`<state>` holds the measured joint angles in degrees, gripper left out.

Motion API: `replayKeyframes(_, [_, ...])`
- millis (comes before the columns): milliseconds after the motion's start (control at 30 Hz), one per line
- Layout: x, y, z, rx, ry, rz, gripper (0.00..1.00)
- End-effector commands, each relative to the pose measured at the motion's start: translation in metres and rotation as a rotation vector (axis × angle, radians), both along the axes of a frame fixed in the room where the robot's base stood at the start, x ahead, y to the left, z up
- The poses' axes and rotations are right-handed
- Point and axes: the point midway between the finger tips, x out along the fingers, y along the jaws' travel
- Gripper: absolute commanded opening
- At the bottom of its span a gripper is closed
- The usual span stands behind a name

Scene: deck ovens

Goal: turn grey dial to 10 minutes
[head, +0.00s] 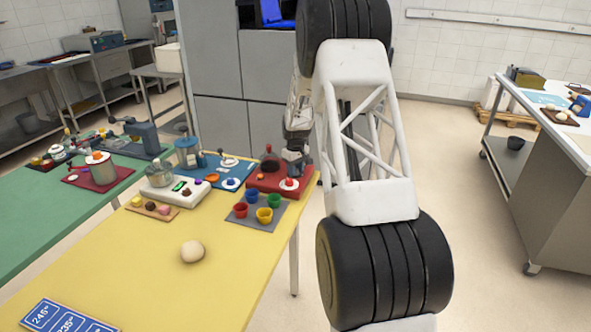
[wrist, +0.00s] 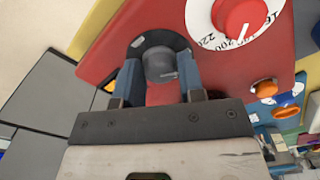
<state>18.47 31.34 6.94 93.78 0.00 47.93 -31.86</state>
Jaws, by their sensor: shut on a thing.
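In the wrist view, the grey dial (wrist: 160,65) sits on a red panel (wrist: 120,42), in front of a dark round base. My gripper (wrist: 160,72) has its two blue fingers on either side of the dial, shut on it. A small light mark shows near the dial's right edge; no minute numbers around it are readable. In the head view, the red unit (head: 262,180) stands at the right end of the yellow table, and my gripper (head: 295,160) is at its right rear, small and partly hidden by my arm.
A white temperature dial with a red knob (wrist: 238,18) is close by on the red panel. In the head view, a tray of coloured cups (head: 240,218), a dough ball (head: 192,251) and blue number cards (head: 62,318) are on the yellow table (head: 150,270). Its front middle is mostly clear.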

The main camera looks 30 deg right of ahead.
Motion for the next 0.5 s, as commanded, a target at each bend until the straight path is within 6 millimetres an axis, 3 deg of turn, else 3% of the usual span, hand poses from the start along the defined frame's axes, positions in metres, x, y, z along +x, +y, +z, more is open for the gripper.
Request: replayKeyframes(500, [0.0002, -0.0001, 0.0007, 0.000, -0.001, -0.453, 0.13])
